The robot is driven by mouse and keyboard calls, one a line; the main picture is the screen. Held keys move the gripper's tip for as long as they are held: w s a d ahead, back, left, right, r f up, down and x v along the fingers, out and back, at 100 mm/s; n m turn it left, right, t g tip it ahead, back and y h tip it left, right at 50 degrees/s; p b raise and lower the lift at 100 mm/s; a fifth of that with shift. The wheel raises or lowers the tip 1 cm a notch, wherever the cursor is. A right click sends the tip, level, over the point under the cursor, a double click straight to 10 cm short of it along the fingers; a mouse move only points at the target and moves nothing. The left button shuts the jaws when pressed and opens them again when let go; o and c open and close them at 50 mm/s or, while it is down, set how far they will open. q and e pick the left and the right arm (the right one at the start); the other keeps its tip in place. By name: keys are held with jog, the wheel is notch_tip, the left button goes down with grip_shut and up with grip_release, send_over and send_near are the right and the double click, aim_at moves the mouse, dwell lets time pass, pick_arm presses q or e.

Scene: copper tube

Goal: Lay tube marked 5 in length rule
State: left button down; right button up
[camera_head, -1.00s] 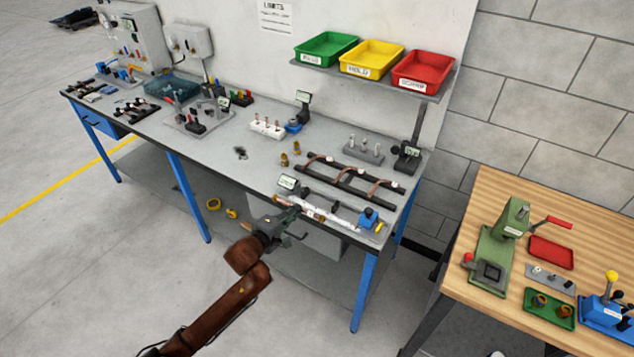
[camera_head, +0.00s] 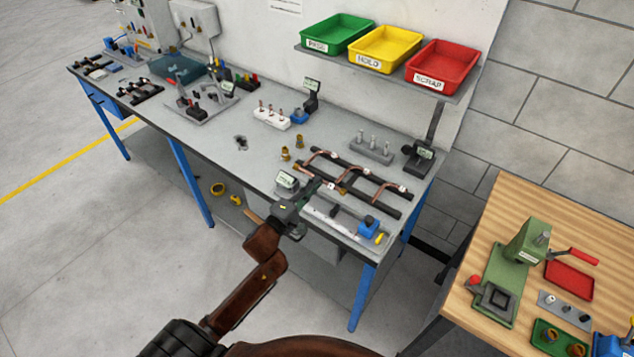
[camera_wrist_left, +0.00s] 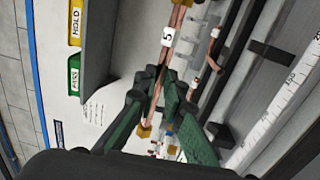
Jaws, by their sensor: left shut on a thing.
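My left gripper (camera_head: 314,187) is over the front right of the bench, between the black tube rack and the length rule (camera_head: 338,221). In the left wrist view its green fingers (camera_wrist_left: 161,95) are shut on a copper tube with a white tag reading 5 (camera_wrist_left: 168,36). The tube runs away between and past the fingertips. The rule's white scale (camera_wrist_left: 284,92) runs at the right of that view, apart from the tube. In the head view the gripper hides part of the tube. My right gripper is not in view.
Bent copper tubes (camera_head: 383,189) lie across the black rack (camera_head: 393,211) behind the rule. A blue block (camera_head: 368,226) sits at the rule's right end. A small display (camera_head: 287,180) stands beside the gripper. Two brass fittings (camera_head: 285,154) stand left of the rack.

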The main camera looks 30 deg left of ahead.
aim_at(315, 210)
pick_arm(q)
jog(key=shift+d+f+b, duration=0.1)
jog(key=shift+f+b, duration=0.7)
jog(key=shift+f, duration=1.2)
jog(key=shift+f+b, duration=1.05)
jog(key=shift+f, duration=1.7)
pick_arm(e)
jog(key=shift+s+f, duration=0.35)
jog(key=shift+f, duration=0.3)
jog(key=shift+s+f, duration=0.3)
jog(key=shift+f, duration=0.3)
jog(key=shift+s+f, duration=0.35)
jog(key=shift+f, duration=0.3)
pick_arm(q)
jog(key=shift+s+f, duration=0.1)
jog(key=shift+f, duration=0.45)
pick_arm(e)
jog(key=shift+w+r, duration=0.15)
